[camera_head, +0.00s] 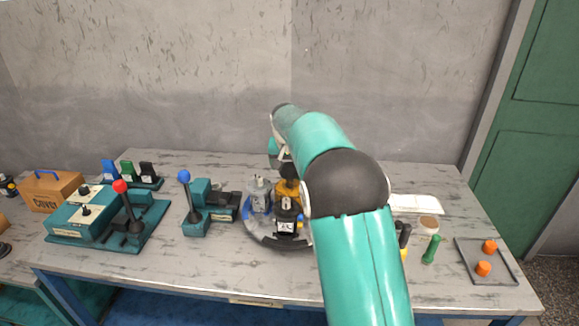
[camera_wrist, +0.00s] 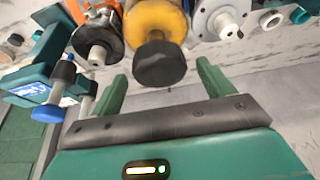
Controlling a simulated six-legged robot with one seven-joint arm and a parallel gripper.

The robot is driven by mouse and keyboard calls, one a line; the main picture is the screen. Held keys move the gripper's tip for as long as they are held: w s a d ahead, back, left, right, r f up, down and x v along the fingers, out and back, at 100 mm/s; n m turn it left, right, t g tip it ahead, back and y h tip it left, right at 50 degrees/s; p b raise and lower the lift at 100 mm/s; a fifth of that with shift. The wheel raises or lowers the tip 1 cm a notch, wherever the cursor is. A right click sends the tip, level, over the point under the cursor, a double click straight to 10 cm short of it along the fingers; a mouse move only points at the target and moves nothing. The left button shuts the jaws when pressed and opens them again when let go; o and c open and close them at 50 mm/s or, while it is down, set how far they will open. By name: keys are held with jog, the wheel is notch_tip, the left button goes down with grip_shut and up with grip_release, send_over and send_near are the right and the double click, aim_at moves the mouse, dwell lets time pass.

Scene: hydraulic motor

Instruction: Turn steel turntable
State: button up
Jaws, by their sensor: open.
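The steel turntable (camera_head: 268,241) is a round dark disc on the workbench, right of the blue-knobbed device. Its right side is hidden behind my arm. Several motor-like parts stand on it: a grey one (camera_head: 259,194), a black one (camera_head: 287,212) and a yellow one, partly covered. In the wrist view, the yellow cylinder (camera_wrist: 155,20) with a black cap (camera_wrist: 159,64) shows just beyond and between the fingers of my gripper (camera_wrist: 161,72). The gripper is open; contact with the cylinder cannot be told. A silver flanged part (camera_wrist: 222,20) shows to its right.
Left on the bench (camera_head: 190,266) stand a red-knobbed lever box (camera_head: 92,212), a blue-knobbed lever device (camera_head: 196,204) and an orange case (camera_head: 54,193). At right are a green handle (camera_head: 431,250) and a tray (camera_head: 503,274) with orange pieces. A grey wall stands behind.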

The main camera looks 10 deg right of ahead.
jog(key=shift+w+f, duration=0.15)
jog(key=shift+f, duration=0.3)
jog(key=c, duration=1.4)
